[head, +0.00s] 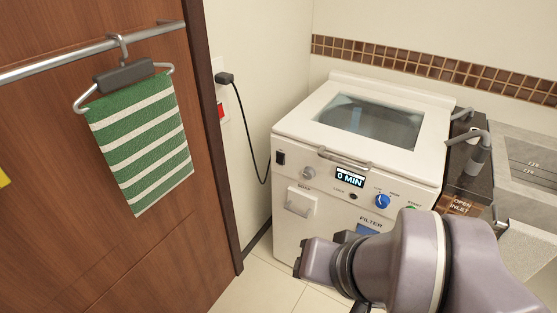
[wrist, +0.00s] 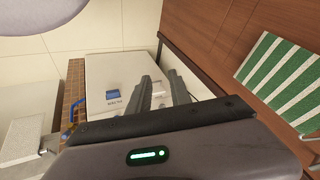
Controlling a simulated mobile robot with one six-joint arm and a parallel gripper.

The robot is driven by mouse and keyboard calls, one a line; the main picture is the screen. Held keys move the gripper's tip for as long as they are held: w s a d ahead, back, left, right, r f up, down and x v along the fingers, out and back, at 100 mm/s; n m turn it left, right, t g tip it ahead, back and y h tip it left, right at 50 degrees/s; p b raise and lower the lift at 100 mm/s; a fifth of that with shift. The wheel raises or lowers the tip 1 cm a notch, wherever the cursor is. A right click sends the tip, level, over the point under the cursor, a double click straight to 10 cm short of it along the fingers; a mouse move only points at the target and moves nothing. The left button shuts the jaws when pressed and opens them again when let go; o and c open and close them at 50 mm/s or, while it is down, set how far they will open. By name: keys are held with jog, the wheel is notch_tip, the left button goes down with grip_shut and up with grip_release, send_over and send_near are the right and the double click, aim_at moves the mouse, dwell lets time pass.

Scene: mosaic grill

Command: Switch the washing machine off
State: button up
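The white washing machine (head: 291,228) stands against the back wall. Its display (head: 350,178) reads "0 MIN". A small black switch (head: 281,158) is at the front's upper left. A blue knob (head: 383,201) is right of the display; a green button (head: 411,209) beside it is partly hidden by my arm. The machine's white front (wrist: 118,68) also shows in the wrist view, with a blue filter patch (wrist: 112,97). My gripper (wrist: 159,76) appears open and empty, with a gap between its grey fingers. In the head view its fingertips are not clear; it is low before the machine.
A black plug (head: 225,78) with a hanging cord is in the wall, above a red wall switch (head: 220,110). A wooden door (head: 60,180) with a rail and striped towel (head: 140,140) is left. A tap (head: 478,150) and sink are right. Some tiled floor is clear.

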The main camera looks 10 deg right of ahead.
grip_shut()
dwell(1.4)
